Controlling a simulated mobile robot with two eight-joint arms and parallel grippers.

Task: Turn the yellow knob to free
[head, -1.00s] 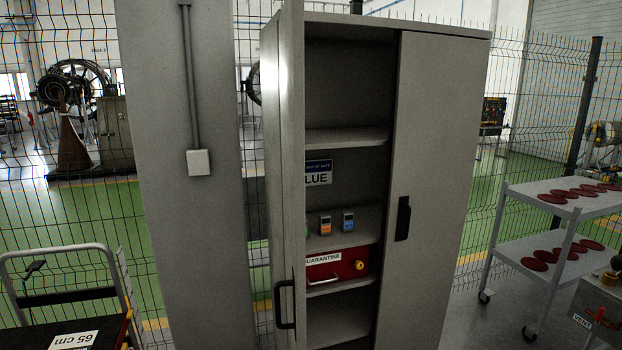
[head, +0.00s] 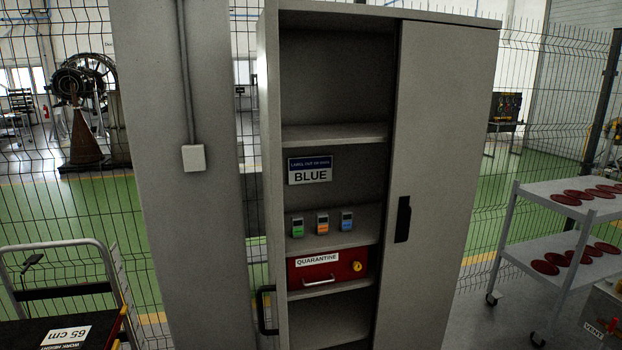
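The yellow knob (head: 357,267) is small and round. It sits on the right part of the front of a red drawer (head: 329,271) labelled QUARANTINE, inside a tall grey cabinet (head: 446,150). The drawer looks shut and has a light bar handle (head: 320,281). The knob's exact angle is too small to tell. The cabinet's left side stands open and its right door is shut, with a black handle (head: 403,219). Neither of my grippers is in view.
Three small devices, green (head: 297,227), orange (head: 322,223) and blue (head: 346,221), stand on the shelf above the drawer, below a BLUE sign (head: 310,170). A grey pillar (head: 185,240) stands left. A trolley (head: 570,185) with red discs stands right.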

